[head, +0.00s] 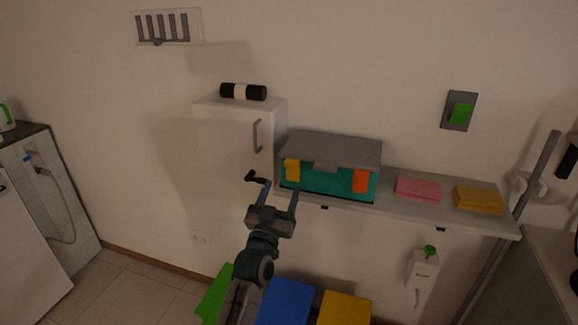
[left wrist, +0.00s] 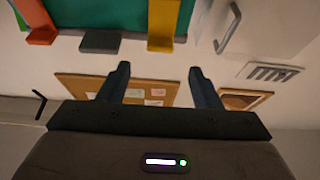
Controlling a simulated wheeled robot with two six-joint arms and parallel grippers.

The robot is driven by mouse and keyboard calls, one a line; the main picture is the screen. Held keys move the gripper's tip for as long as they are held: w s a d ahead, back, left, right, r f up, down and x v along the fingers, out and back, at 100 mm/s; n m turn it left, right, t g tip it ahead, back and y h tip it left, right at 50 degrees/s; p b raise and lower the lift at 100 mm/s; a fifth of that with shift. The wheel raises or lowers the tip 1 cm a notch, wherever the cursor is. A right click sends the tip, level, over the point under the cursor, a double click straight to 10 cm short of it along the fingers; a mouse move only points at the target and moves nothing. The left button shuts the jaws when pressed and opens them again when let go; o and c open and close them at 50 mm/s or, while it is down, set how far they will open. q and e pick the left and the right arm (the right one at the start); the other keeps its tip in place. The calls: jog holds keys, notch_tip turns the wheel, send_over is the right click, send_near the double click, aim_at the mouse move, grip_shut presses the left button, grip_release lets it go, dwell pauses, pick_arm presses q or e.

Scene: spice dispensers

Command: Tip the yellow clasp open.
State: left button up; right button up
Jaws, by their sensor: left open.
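The yellow clasp (head: 292,170) is on the left front of a teal box (head: 325,183) with a grey lid (head: 335,148). An orange clasp (head: 360,181) is on the box's right front. The lid looks down on the box. My left gripper (head: 281,187) is open and empty, in front of the box's left end, close to the yellow clasp. In the left wrist view the yellow clasp (left wrist: 163,24) shows beyond and between the fingers (left wrist: 156,78), apart from them. The orange clasp (left wrist: 40,22) is further left there. My right gripper is not in view.
The box stands on a wall shelf (head: 408,208) with a pink cloth (head: 418,189) and a yellow cloth (head: 479,198) to its right. A white cabinet (head: 228,125) with a handle is left of the box. Coloured bins (head: 286,301) stand below.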

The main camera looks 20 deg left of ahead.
aim_at(290, 167)
pick_arm(q)
jog(key=p+x, duration=0.1)
jog(key=x, duration=0.5)
jog(key=shift+w+r+p, duration=0.1)
jog(key=shift+w+p, duration=0.05)
jog(key=shift+p, duration=0.2)
jog(key=shift+w+r, duration=0.15)
jog(key=shift+w, duration=0.5)
grip_shut()
